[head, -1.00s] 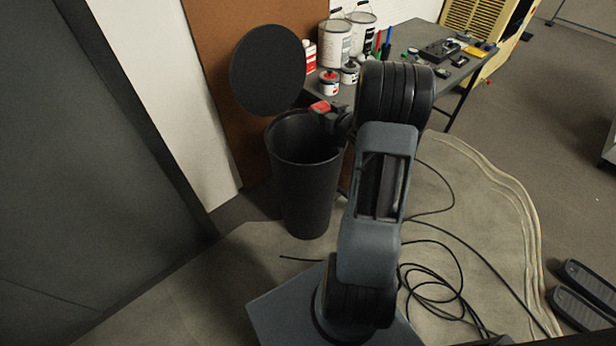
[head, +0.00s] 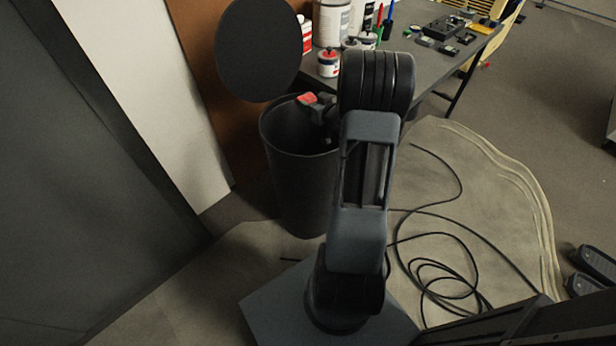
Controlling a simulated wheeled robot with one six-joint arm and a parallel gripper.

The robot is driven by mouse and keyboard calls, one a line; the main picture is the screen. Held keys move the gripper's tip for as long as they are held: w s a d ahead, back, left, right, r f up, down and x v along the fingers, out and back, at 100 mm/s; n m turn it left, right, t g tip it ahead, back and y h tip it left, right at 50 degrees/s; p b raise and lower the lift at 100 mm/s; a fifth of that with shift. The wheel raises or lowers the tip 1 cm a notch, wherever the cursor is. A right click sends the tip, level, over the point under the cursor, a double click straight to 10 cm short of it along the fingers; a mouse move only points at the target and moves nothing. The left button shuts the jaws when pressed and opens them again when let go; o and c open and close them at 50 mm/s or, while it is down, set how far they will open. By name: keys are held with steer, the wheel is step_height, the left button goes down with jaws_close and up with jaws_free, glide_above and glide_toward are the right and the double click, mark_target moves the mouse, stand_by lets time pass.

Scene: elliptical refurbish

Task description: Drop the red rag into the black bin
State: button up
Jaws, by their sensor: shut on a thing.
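The black bin (head: 303,190) stands upright with its round lid (head: 258,52) raised behind the opening. My gripper (head: 317,107) is at the upper right part of the bin's mouth, partly hidden by my own arm. It is shut on the red rag (head: 307,98), of which only a small red patch shows. The rag is at the bin's rim height in the picture, over or just behind the opening; its exact depth is hard to tell. The bottom of the bin is dark.
A grey table (head: 425,62) behind the bin carries paint cans (head: 332,22), small jars (head: 328,63) and tools. A brown panel and white wall stand behind and left of the bin. A black cable (head: 440,265) lies coiled on the floor at right.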

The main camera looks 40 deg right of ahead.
step_height(320, 180, down, 5)
steer(key=b, duration=0.4)
steer(key=shift+s+d+f, duration=0.1)
steer(key=shift+d+f, duration=0.05)
steer(key=shift+f, duration=0.05)
steer(key=o, duration=1)
step_height(320, 180, up, 3)
steer(key=shift+r+p, duration=0.15)
steer(key=shift+p, duration=0.55)
steer(key=s+a+r+p, duration=0.1)
steer(key=s+a+r, duration=0.1)
steer(key=s+r, duration=0.1)
steer(key=s+a+r+p, duration=0.1)
steer(key=s+a+r, duration=0.1)
steer(key=s, duration=0.3)
steer(key=s+a+r+p, duration=0.2)
steer(key=s+r, duration=0.2)
steer(key=shift+s+a+r, duration=0.15)
steer(key=shift+s+r, duration=0.15)
steer(key=shift+r, duration=0.05)
